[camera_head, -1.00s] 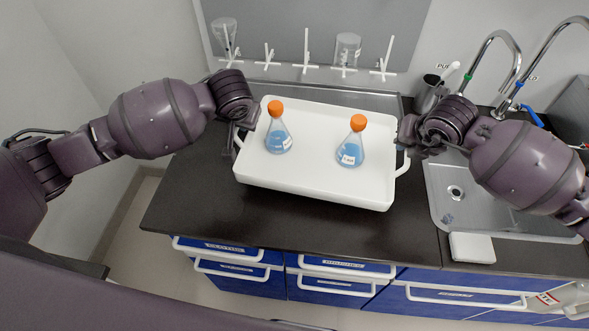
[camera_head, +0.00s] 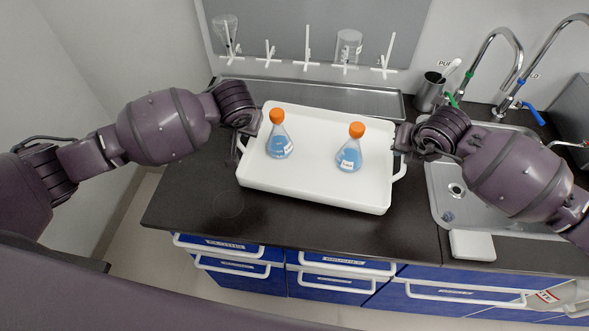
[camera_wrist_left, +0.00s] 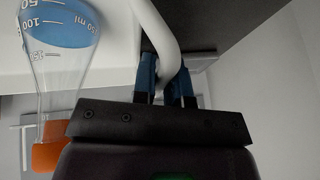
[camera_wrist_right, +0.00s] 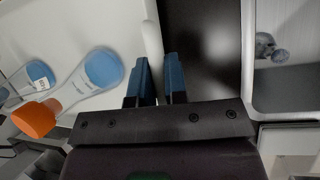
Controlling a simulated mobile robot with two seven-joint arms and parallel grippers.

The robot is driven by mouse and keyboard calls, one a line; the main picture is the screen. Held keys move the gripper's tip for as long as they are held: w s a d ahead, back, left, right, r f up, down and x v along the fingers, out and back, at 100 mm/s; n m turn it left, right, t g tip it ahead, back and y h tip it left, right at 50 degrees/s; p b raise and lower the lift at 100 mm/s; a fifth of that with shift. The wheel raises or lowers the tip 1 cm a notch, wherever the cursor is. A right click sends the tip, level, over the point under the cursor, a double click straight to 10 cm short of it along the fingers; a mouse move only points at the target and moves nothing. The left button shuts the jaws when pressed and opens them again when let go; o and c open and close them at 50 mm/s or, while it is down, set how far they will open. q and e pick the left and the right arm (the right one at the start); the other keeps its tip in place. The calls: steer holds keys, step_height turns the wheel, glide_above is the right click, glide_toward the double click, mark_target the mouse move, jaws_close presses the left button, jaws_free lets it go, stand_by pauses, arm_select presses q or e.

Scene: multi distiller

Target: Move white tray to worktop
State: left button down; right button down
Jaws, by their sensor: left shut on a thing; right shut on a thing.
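The white tray (camera_head: 312,196) is level over the dark worktop (camera_head: 200,190); I cannot tell whether its underside touches. Two conical flasks with blue liquid and orange caps stand upright on it, a left flask (camera_head: 279,146) and a right flask (camera_head: 349,158). My left gripper (camera_head: 239,148) is at the tray's left handle, and the left wrist view shows its fingers (camera_wrist_left: 166,82) shut around that white handle. My right gripper (camera_head: 402,148) is at the right handle, and the right wrist view shows its fingers (camera_wrist_right: 157,80) on either side of the handle end.
A sink (camera_head: 440,190) with two taps lies to the right, with a dark cup (camera_head: 430,92) behind it. A white block (camera_head: 472,245) sits at the front edge. A drying rack (camera_head: 305,66) with glassware hangs behind. Worktop is clear in front and left of the tray.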

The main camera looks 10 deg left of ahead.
arm_select(q)
steer(key=shift+a+f, duration=0.1)
steer(key=shift+f, duration=0.5)
arm_select(e)
steer(key=shift+d+f, duration=0.1)
steer(key=shift+f, duration=0.55)
arm_select(q)
steer(key=c, duration=1.1)
jaws_free()
steer(key=shift+c, duration=0.2)
arm_select(e)
steer(key=c, duration=1.1)
jaws_free()
steer(key=shift+c, duration=0.2)
arm_select(q)
steer(key=v, duration=1.2)
arm_select(e)
steer(key=v, duration=1.2)
steer(key=shift+s, duration=0.15)
